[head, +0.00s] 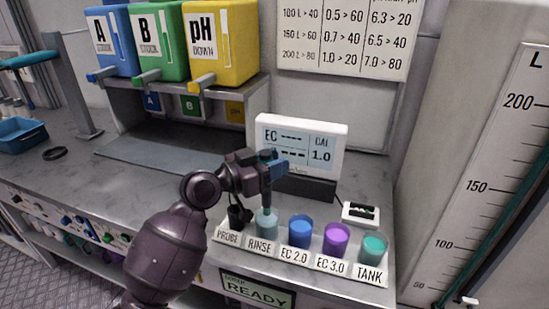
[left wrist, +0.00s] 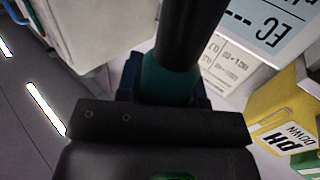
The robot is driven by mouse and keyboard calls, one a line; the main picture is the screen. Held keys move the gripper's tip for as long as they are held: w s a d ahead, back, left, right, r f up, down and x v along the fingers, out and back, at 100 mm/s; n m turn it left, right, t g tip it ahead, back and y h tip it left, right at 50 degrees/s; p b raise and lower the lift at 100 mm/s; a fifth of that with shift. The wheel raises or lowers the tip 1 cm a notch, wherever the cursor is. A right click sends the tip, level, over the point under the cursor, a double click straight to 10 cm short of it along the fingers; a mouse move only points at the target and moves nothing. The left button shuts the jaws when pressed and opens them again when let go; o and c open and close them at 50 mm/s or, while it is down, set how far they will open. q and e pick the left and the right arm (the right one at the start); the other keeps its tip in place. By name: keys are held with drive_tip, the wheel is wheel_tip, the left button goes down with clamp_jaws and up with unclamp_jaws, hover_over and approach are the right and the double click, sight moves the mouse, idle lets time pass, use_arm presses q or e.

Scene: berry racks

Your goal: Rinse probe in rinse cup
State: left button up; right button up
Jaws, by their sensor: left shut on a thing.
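My left gripper (head: 272,166) is above the rinse cup and shut on the probe (head: 266,194). The probe hangs roughly upright, its lower end at the mouth of the rinse cup (head: 267,229); I cannot tell how deep it reaches. In the left wrist view the probe (left wrist: 185,38) is a thick black cylinder with a teal section between the fingers (left wrist: 165,85). The rinse cup is a pale teal cup behind the RINSE label. The black probe holder (head: 238,214) stands just left of it, behind the PROBE label. My right gripper is out of view.
To the right stand the blue EC 2.0 cup (head: 300,232), purple EC 3.0 cup (head: 336,240) and teal TANK cup (head: 374,248). The EC meter (head: 302,146) is behind my gripper. Blue, green and yellow (head: 221,45) jugs stand on a shelf at the back left.

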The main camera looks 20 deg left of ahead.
use_arm(q)
wheel_tip(320, 180, down, 6)
drive_tip(key=b, duration=0.3)
drive_tip(key=shift+r, duration=0.25)
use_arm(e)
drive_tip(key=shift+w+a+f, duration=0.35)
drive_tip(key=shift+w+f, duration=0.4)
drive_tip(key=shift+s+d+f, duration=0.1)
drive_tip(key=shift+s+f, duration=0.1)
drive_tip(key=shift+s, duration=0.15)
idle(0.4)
use_arm(q)
drive_tip(key=shift+r, duration=0.1)
idle(0.6)
